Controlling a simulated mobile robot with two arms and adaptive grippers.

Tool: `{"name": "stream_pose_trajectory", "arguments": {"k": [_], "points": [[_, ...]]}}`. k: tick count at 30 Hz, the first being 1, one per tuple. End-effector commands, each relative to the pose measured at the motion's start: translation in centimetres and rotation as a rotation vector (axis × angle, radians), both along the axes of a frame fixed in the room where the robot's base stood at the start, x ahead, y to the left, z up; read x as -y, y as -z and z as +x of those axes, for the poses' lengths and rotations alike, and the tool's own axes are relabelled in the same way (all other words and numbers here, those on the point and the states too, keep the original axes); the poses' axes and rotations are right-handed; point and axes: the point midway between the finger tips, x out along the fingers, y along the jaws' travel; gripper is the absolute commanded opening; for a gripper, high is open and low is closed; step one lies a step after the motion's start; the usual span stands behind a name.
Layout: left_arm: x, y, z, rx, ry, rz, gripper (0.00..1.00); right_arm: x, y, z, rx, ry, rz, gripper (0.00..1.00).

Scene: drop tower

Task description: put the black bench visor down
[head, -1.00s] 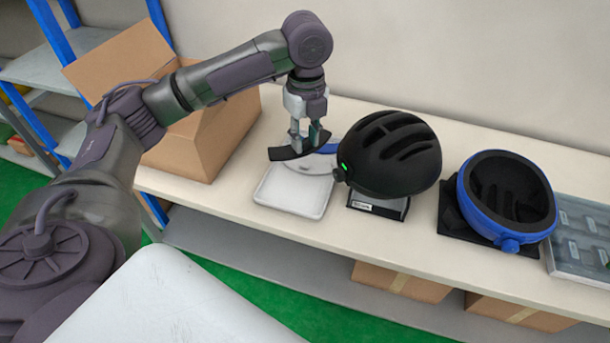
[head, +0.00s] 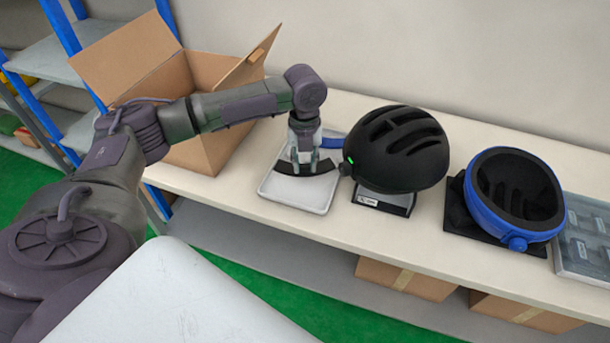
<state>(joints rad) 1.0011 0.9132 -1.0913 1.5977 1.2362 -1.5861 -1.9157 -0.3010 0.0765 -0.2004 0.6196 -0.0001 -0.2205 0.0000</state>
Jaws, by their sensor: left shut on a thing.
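The black visor (head: 321,170) is a curved dark strip in the head view. My left gripper (head: 305,168) points down over the white tray (head: 296,202) and is shut on the visor. The visor is over the tray; I cannot tell whether it touches the tray's floor. A blue curved piece (head: 331,143) shows behind the gripper, at the back of the tray, partly hidden. My right gripper is not in view.
A black helmet (head: 398,150) with a green light stands on a stand (head: 383,200) close right of the tray. An upturned blue-rimmed helmet (head: 515,196) sits further right, beside a grey case (head: 585,240). An open cardboard box (head: 203,150) stands left.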

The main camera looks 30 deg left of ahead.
Motion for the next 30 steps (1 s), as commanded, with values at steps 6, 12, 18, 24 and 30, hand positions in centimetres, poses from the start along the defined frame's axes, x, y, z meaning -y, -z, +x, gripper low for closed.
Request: {"name": "stream_pose_trajectory", "arguments": {"k": [6, 12, 18, 24, 30], "points": [[0.0, 2.3, -0.1, -0.004, 0.000, 0.001, 0.12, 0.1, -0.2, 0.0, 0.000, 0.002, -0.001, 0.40], [0.0, 5.2, 0.0, -0.001, -0.001, 0.001, 0.12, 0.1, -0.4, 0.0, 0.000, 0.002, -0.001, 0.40], [0.0, 5.6, 0.0, 0.001, -0.001, 0.001, 0.12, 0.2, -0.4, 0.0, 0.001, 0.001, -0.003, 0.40], [0.0, 5.8, 0.0, 0.000, 0.000, 0.000, 0.12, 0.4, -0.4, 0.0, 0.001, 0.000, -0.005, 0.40], [0.0, 5.8, 0.0, 0.000, 0.000, 0.000, 0.53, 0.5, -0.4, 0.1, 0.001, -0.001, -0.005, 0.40]]}}
